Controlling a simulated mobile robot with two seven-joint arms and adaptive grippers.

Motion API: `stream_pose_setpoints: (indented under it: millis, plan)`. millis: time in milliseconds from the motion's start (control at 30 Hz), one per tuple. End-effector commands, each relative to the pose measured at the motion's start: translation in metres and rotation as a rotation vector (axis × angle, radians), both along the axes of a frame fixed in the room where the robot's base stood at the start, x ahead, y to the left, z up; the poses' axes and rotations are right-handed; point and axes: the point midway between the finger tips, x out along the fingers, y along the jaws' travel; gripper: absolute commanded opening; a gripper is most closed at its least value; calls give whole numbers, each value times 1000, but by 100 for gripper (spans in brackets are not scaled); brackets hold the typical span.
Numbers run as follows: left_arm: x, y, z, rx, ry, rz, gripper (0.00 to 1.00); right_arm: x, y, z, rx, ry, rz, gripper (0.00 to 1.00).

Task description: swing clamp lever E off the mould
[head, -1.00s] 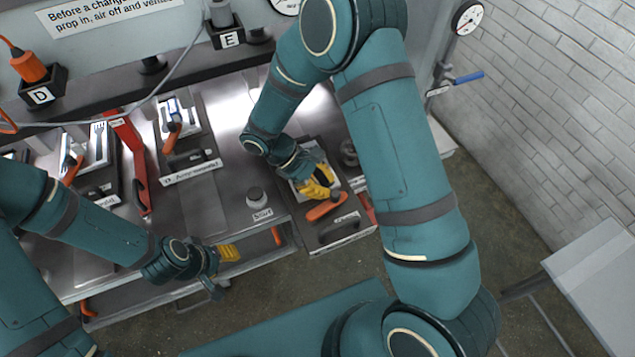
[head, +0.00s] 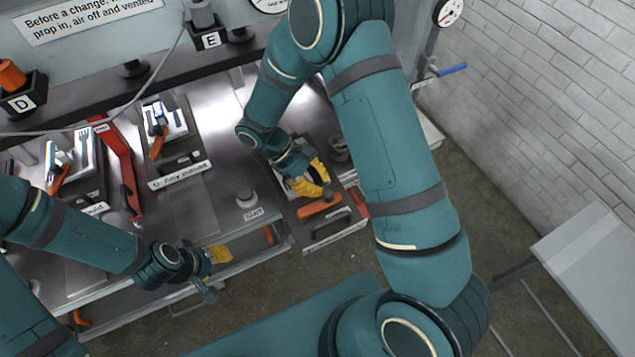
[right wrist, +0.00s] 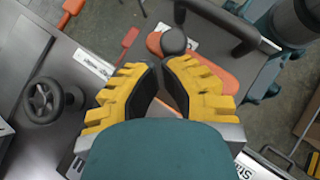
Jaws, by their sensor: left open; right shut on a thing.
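The mould (head: 331,232) is a dark slab at the front right of the steel bench. An orange clamp lever, taken as lever E (head: 320,207), lies across it. It also shows in the right wrist view as an orange arm (right wrist: 215,70) with a round black knob (right wrist: 173,41). My right gripper (head: 316,183) is over the mould, just behind the orange arm. In the right wrist view its yellow fingers (right wrist: 162,70) converge beside the knob; the exact contact is hidden. My left gripper (head: 222,255) is open and empty near the bench's front edge.
A black handwheel (right wrist: 52,100) is near the right gripper. Further left are other clamp stations (head: 165,118) and a long red lever (head: 122,165). A grey table (head: 590,270) stands at the right.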

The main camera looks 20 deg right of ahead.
Motion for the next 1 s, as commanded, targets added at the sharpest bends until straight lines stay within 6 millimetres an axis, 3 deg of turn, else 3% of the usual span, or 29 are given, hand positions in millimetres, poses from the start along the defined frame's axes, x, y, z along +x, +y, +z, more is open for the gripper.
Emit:
stream_pose_setpoints:
  millis: [500, 1000]
  plan:
    - [0, 0, 0, 0, 0, 0, 47, 36, 32, 47, 1, -3, 0, 0]
    - [0, 0, 0, 0, 0, 0, 47, 39, 36, 53, 1, -1, 0, 0]
